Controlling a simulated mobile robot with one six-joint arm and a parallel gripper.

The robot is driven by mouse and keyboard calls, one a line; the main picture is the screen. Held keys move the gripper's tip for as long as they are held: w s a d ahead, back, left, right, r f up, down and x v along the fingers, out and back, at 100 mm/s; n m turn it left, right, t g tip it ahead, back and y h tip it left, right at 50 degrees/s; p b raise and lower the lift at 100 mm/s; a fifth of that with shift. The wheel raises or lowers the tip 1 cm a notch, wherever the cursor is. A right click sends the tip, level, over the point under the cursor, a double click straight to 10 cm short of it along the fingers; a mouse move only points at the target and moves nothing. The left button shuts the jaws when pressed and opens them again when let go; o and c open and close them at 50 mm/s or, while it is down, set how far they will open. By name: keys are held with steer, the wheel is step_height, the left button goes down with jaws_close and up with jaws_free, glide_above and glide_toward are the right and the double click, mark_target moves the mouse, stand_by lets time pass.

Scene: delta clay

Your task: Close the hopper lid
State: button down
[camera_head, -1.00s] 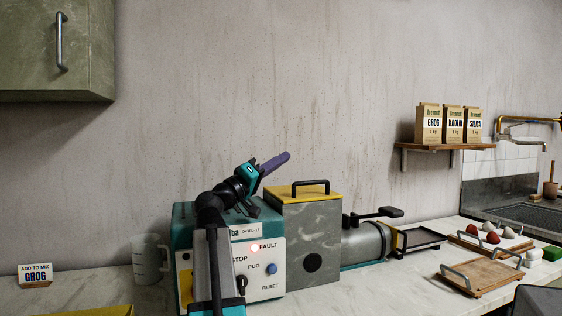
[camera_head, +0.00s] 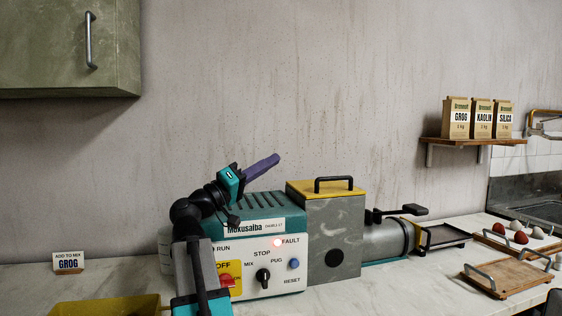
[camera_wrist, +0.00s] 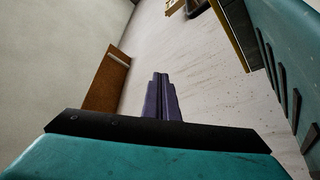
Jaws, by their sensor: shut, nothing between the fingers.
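The hopper (camera_head: 335,235) is a grey, marbled box at the right end of the teal machine (camera_head: 262,204) in the head view. Its yellow lid (camera_head: 303,188) with a black bar handle (camera_head: 333,180) lies flat on top. My gripper (camera_head: 276,158) has purple fingers, shut and empty, pointing up and right. It is above the machine, left of the lid and higher than it, apart from both. In the wrist view the shut fingers (camera_wrist: 161,80) point at open space, and the machine's teal vented side (camera_wrist: 290,65) is at the right.
A grey barrel (camera_head: 385,238) with a black lever extends right of the hopper. A yellow tray (camera_head: 105,306) sits at front left. The wall above the hopper is clear.

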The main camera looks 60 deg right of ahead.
steer(key=shift+w+a, duration=0.3)
steer(key=shift+a, duration=0.3)
steer(key=shift+w+a, duration=0.25)
steer(key=shift+a, duration=0.3)
